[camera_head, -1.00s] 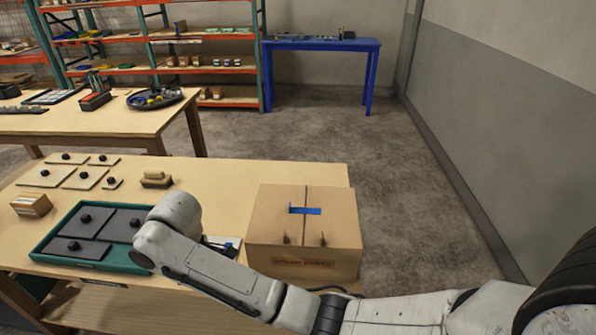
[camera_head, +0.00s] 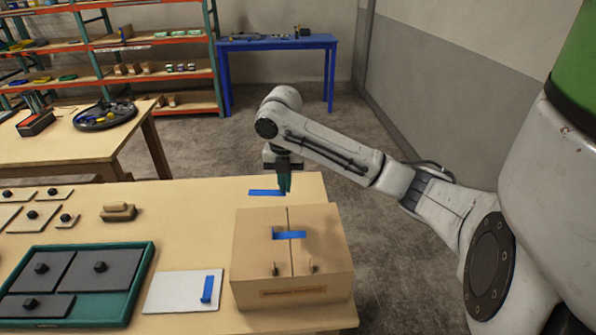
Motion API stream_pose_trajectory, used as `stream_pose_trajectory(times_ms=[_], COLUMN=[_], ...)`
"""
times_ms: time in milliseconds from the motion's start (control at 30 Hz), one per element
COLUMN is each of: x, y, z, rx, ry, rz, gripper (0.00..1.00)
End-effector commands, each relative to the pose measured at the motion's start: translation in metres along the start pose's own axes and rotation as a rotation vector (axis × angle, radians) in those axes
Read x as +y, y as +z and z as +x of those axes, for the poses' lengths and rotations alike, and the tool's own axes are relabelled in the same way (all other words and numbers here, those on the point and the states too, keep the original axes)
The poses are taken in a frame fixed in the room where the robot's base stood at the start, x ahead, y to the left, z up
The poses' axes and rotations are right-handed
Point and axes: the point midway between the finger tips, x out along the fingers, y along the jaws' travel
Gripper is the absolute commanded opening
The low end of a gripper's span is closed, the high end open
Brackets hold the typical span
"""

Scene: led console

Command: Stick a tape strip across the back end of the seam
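A closed cardboard box (camera_head: 260,262) stands at the right end of the near table, its seam running front to back along the top. One blue tape strip (camera_head: 289,235) lies across the middle of the seam. My gripper (camera_head: 285,188) is above and behind the back edge of the box, fingers pointing down. It appears shut on another blue tape strip (camera_head: 266,192), which sticks out to the left, apart from the box. A further blue strip (camera_head: 207,289) lies on a white card (camera_head: 172,292) left of the box. The exact grip on the strip is small in view.
A green tray (camera_head: 142,277) with dark knobbed plates lies left of the card. A wooden block (camera_head: 118,211) and pale knobbed plates (camera_head: 36,214) are behind it. Bare tabletop lies between.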

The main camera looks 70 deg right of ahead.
Motion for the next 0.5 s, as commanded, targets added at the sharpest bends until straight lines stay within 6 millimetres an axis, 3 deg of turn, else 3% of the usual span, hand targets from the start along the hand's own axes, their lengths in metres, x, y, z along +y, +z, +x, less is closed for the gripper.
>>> stream_pose_trajectory(times_ms=[33, 200, 500], x=[-0.018, -0.05, -0.058], y=[0.004, 0.007, 0.007], z=[-0.002, 0.0, 0.009], rx=[-0.003, -0.001, -0.001], ry=[-0.002, 0.0, 0.001], rz=[-0.025, -0.106, -0.13], gripper=[0.0, 0.0, 0.0])
